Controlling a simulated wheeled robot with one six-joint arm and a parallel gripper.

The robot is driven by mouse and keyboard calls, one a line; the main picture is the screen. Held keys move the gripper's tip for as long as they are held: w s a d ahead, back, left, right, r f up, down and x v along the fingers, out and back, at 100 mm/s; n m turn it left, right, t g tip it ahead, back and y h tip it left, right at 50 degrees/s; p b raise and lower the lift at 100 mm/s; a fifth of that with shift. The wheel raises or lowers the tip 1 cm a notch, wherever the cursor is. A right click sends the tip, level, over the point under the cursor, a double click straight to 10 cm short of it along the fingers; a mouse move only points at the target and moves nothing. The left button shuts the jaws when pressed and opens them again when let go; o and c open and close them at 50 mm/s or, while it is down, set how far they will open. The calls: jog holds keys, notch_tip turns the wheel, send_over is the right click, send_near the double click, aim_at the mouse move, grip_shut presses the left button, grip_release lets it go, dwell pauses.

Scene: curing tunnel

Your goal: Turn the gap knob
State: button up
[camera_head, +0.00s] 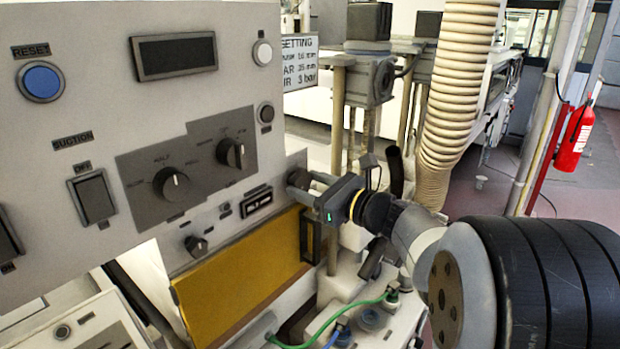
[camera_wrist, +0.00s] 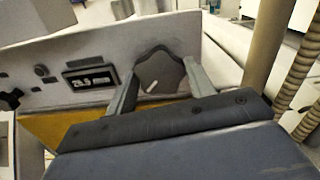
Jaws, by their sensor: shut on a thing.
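The gap knob (camera_wrist: 160,74) is a dark grey lobed knob with a short white pointer mark, on the grey panel to the right of a small display (camera_wrist: 90,77). In the wrist view the display seems to read about 28.5 mm, though it is blurred. My gripper (camera_wrist: 160,84) is shut on the knob, one finger at each side. In the head view my gripper (camera_head: 312,190) reaches the panel's right edge from the right, and the knob (camera_head: 298,179) is partly hidden behind it.
Two black selector knobs (camera_head: 171,184) (camera_head: 230,153) sit to the upper left on the panel. A yellow plate (camera_head: 240,290) lies beneath. A ribbed hose (camera_head: 458,90) and a setting sign (camera_head: 305,62) stand behind.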

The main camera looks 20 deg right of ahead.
jog(key=shift+f+m, duration=0.1)
jog(key=shift+m, duration=0.3)
jog(key=o, duration=1)
jog(key=b+v, duration=0.1)
jog(key=v, duration=1)
jog(key=shift+w+a, duration=0.1)
jog(key=p+x, duration=0.1)
jog(key=x, duration=0.9)
jog(key=shift+w+a, duration=0.2)
jog(key=shift+w, duration=0.15)
